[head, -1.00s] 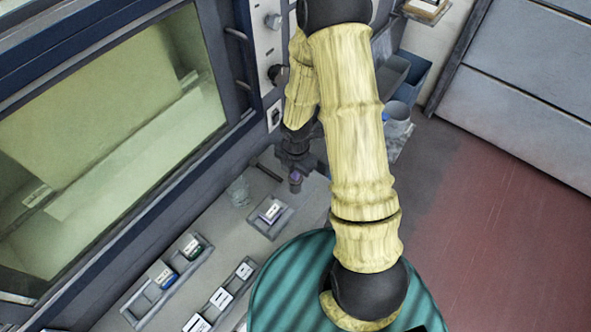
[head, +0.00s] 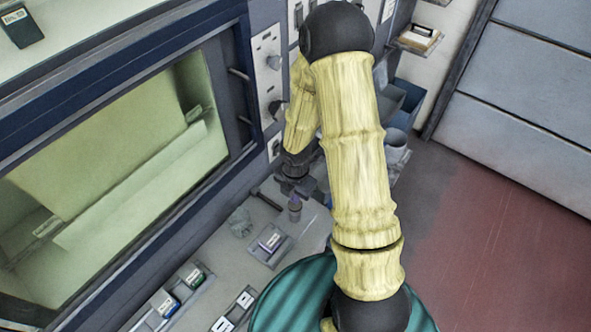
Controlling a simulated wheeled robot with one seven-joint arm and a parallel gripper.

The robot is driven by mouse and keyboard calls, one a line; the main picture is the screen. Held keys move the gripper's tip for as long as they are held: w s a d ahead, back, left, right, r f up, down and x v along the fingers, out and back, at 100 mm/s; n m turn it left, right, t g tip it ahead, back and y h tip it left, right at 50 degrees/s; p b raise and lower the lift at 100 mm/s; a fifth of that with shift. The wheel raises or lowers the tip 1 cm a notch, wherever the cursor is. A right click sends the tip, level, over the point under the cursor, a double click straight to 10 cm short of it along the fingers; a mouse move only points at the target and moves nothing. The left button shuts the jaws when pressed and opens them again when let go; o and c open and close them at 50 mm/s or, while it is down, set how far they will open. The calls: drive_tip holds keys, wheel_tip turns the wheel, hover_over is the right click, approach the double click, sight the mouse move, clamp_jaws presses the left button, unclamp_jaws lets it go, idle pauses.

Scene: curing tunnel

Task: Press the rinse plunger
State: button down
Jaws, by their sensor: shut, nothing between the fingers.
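My gripper (head: 303,188) hangs low over the counter beside the machine's control panel. It is seen from above, small and partly hidden by my own arm; its fingers are shut and empty.
A clear cup (head: 240,221) and a small tray (head: 270,245) with one labelled block stand on the counter (head: 222,258). More trays are nearer. The windowed machine (head: 130,160) walls off the left. Blue bins (head: 408,105) stand behind my arm; red floor at right is clear.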

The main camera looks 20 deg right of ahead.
sight(299, 209)
wheel_tip(299, 209, up, 9)
drive_tip(key=shift+r+p, duration=0.2)
drive_tip(key=shift+p, duration=0.1)
idle(0.9)
drive_tip(key=s+r+m+t+b, duration=0.1)
drive_tip(key=s+m+b, duration=0.3)
drive_tip(key=m, duration=0.8)
drive_tip(key=s+r+m+t+b, duration=0.1)
drive_tip(key=s+m+b, duration=0.3)
drive_tip(key=m, duration=0.9)
drive_tip(key=shift+d+r+t+b, duration=0.25)
drive_tip(key=shift+d+t+b, duration=0.05)
drive_tip(key=shift+d, duration=0.1)
drive_tip(key=shift+w+d, duration=0.1)
